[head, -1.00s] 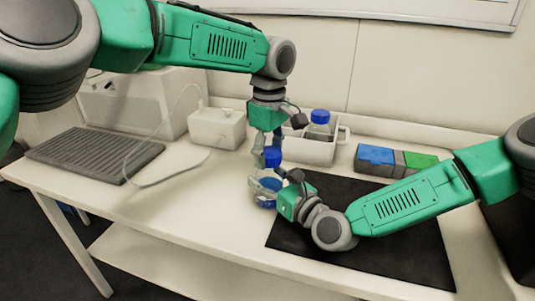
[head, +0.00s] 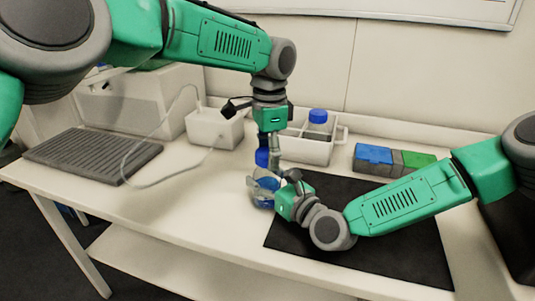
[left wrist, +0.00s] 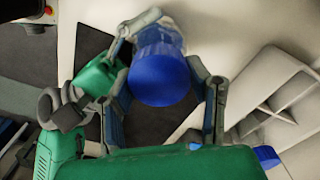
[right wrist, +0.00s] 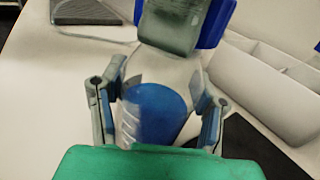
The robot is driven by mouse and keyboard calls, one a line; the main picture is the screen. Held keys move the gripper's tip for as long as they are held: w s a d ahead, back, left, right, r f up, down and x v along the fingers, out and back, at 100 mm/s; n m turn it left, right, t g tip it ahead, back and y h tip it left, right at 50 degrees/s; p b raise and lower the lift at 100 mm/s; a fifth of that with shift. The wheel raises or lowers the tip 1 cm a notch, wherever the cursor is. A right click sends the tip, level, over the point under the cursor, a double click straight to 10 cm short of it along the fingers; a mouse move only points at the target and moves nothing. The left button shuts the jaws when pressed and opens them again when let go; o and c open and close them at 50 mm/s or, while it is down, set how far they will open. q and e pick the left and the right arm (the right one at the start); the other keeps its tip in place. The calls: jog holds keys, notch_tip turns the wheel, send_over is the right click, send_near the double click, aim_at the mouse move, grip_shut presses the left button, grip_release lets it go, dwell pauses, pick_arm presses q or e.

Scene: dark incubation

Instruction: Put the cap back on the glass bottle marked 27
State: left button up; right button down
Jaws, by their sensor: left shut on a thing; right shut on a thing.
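The glass bottle (head: 264,190) with blue liquid stands upright near the mat's left edge. My right gripper (right wrist: 160,108) is shut around its body; the bottle (right wrist: 155,110) shows between the fingers. The blue cap (head: 262,157) is directly above the bottle, at its mouth. My left gripper (left wrist: 165,95) points down from above, shut on the cap (left wrist: 160,75). In the right wrist view the cap (right wrist: 215,25) is partly hidden by a grey-green part in front. I cannot tell whether the cap sits on the neck. The number 27 is not readable.
A white rack (head: 302,150) behind holds another blue-capped bottle (head: 318,127). A blue, grey and green box (head: 394,160) lies right of it. A dark mat (head: 400,240) is under my right arm. A white device (head: 214,128) with a tube and a ridged grey tray (head: 90,155) stand left.

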pick_arm(q)
jog(key=m, duration=0.4)
jog(key=shift+w+a+m, duration=0.1)
jog(key=shift+a+m, duration=0.2)
pick_arm(e)
jog(key=shift+d+f, duration=0.25)
jog(key=shift+d, duration=0.05)
pick_arm(q)
jog(key=m, duration=0.4)
jog(key=shift+a, duration=0.1)
jog(key=o, duration=1.3)
jog(key=shift+c, duration=0.2)
pick_arm(e)
jog(key=shift+a, duration=0.1)
pick_arm(q)
jog(key=shift+d+r, duration=0.2)
jog(key=shift+r, duration=2.05)
jog(key=shift+c, duration=0.3)
